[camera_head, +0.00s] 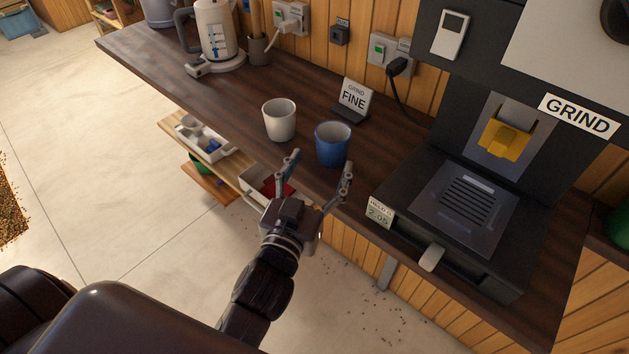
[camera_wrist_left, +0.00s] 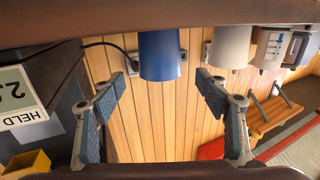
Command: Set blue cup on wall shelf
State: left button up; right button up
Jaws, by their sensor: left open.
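The blue cup (camera_head: 332,146) stands upright on the dark counter (camera_head: 225,101), close to its front edge. My left gripper (camera_head: 321,164) is open and empty at the front edge, just in front of the cup, with its fingers spread toward it. In the left wrist view, which appears upside down, the blue cup (camera_wrist_left: 159,56) shows between and beyond the open fingertips (camera_wrist_left: 159,80). No contact with the cup is visible. I cannot pick out the wall shelf with certainty. My right gripper is not in view.
A white cup (camera_head: 279,121) stands just left of the blue cup. A "FINE" sign (camera_head: 353,98) is behind it. A black grinder machine (camera_head: 450,215) fills the right. A kettle (camera_head: 216,35) stands at the back left. An open shelf with a white tray (camera_head: 203,140) is below the counter.

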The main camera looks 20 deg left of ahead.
pick_arm(q)
jog(key=shift+s+b, duration=0.35)
jog(key=shift+s, duration=1.3)
